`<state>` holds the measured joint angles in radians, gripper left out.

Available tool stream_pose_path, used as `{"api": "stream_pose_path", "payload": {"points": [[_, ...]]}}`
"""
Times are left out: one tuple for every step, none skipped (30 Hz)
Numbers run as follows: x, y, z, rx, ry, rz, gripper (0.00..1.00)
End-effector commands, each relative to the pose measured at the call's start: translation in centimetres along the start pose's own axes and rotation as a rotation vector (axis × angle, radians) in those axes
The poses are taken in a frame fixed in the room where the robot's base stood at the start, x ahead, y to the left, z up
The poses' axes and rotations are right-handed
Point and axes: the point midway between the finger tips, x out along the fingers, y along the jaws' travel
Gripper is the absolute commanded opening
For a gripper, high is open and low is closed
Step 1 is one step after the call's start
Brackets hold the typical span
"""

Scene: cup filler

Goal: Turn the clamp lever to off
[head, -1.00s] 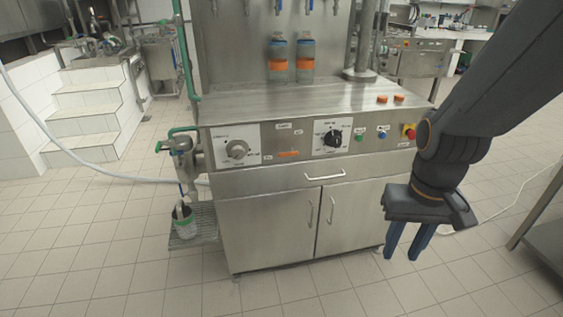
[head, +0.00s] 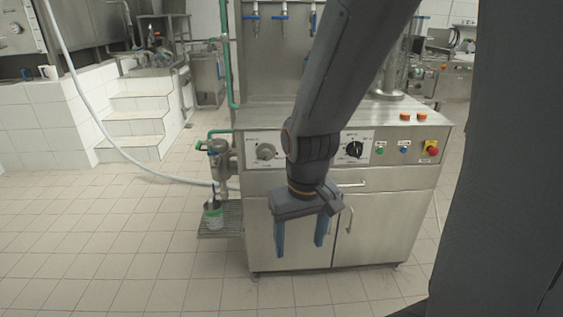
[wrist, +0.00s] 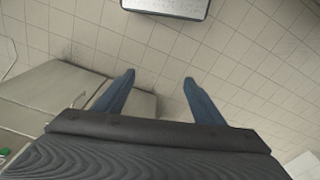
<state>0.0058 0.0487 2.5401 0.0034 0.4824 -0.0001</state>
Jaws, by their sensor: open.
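The machine's front panel (head: 212,190) carries a grey round control (head: 265,151) on a white plate at the left and a black control (head: 354,149) on another white plate at the right. The plate labels are too small to read, so I cannot tell which control is the clamp lever or how it is set. My gripper (head: 300,247) is open and empty, pointing down in front of the cabinet doors, below the panel and apart from both controls. In the wrist view my gripper (wrist: 158,79) has bare floor between its fingers.
A green button (head: 380,149), a blue button (head: 404,149) and a red knob (head: 432,151) sit right of the black control. Tiled floor (head: 120,235) in front is clear. My arm covers the panel's middle.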

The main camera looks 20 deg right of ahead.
Motion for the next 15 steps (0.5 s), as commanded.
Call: {"api": "stream_pose_path", "payload": {"points": [[0.4, 0.6, -1.5, 0.01, 0.027, 0.002, 0.72], [0.6, 0.9, -2.7, 0.016, 0.054, 0.003, 0.77], [1.1, 1.3, -4.5, 0.025, 0.094, 0.005, 0.78], [1.4, 1.7, -6.2, 0.032, 0.129, 0.007, 0.78], [1.8, 2.1, -7.8, 0.038, 0.166, 0.009, 0.78], [2.3, 2.7, -10.1, 0.048, 0.22, 0.012, 0.78], [2.7, 3.2, -11.9, 0.056, 0.261, 0.015, 0.78], [3.1, 3.7, -13.7, 0.063, 0.303, 0.018, 0.78], [3.6, 4.4, -15.9, 0.073, 0.358, 0.024, 0.78], [4.0, 5.0, -17.5, 0.08, 0.4, 0.029, 0.78], [4.3, 5.5, -19.2, 0.086, 0.444, 0.03, 0.78], [4.8, 6.2, -21.2, 0.093, 0.499, 0.034, 0.78], [5.2, 6.9, -22.6, 0.099, 0.541, 0.039, 0.78], [5.5, 7.5, -24.0, 0.106, 0.583, 0.045, 0.78], [5.9, 8.4, -25.8, 0.115, 0.639, 0.052, 0.78]]}}
